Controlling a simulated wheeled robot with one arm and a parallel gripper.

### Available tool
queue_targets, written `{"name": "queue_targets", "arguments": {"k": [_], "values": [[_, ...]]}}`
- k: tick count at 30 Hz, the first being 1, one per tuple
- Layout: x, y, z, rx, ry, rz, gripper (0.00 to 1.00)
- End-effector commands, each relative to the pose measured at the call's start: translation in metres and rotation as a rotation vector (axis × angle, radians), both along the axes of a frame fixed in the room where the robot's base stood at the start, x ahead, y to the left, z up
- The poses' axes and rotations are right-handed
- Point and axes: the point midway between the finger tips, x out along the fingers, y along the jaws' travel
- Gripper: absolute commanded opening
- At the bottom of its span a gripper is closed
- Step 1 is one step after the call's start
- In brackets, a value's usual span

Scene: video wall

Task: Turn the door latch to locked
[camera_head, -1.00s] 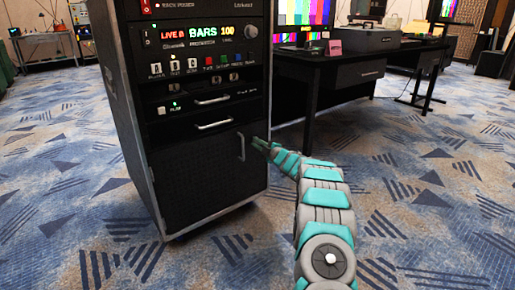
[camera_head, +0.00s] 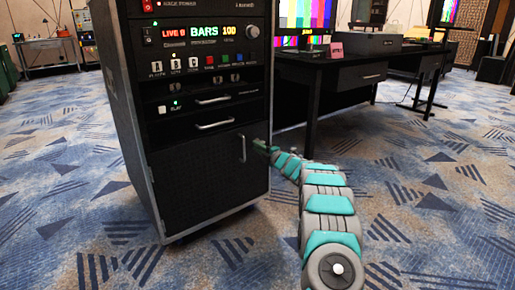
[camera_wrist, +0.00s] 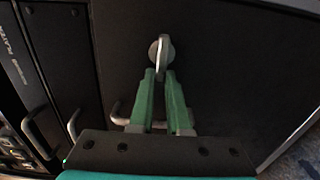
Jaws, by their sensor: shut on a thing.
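The door latch (camera_wrist: 161,50) is a round metal base with a small lever, on the dark door (camera_wrist: 215,60) in the wrist view. The lever points roughly along my fingers in that view. My gripper (camera_wrist: 160,74) has green fingers that converge on the lever's near end and are shut on it. In the head view my gripper (camera_head: 262,147) is at the right edge of the rack's lower door (camera_head: 200,185). The latch itself is too small or hidden there to make out.
A metal door handle (camera_head: 242,148) is just left of my gripper; it also shows behind the fingers in the wrist view (camera_wrist: 118,114). Drawer pulls (camera_head: 214,124) are above. A black desk (camera_head: 318,75) stands right of the rack. The carpet on the right is clear.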

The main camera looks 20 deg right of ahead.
Motion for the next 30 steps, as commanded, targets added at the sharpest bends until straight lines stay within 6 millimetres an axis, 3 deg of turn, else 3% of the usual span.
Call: {"name": "queue_targets", "arguments": {"k": [8,9,16,25,30], "values": [[0.000,0.001,-0.002,-0.001,0.002,0.002,0.00],[0.000,0.001,-0.002,0.000,0.002,0.001,0.19],[0.000,0.001,-0.001,0.001,0.001,0.001,0.45],[-0.001,0.000,0.000,0.001,0.001,0.000,0.45],[-0.013,-0.004,0.000,0.002,0.001,0.001,0.45]]}}
